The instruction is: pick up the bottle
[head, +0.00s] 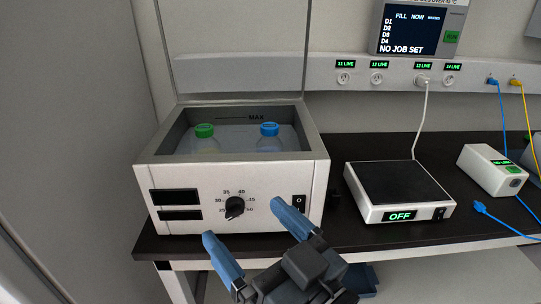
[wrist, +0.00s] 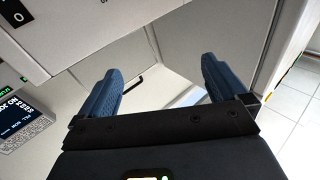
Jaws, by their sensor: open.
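Two bottles stand in the open water bath (head: 318,170). One bottle has a green cap (head: 205,131) and stands on the left. The other has a blue cap (head: 269,129) and stands on the right. Their bodies are partly hidden by the bath's front wall. My gripper (head: 242,220) is in front of the bath, below and short of the bottles, with its two blue fingers spread and nothing between them. In the wrist view my gripper (wrist: 160,85) is also open and empty, and no bottle shows there.
The bath's lid (head: 235,45) stands raised behind it. A flat device reading OFF (head: 400,190) sits on the dark bench to the right. A small white box (head: 492,168) with cables stands farther right. Sockets and a screen (head: 418,28) are on the wall.

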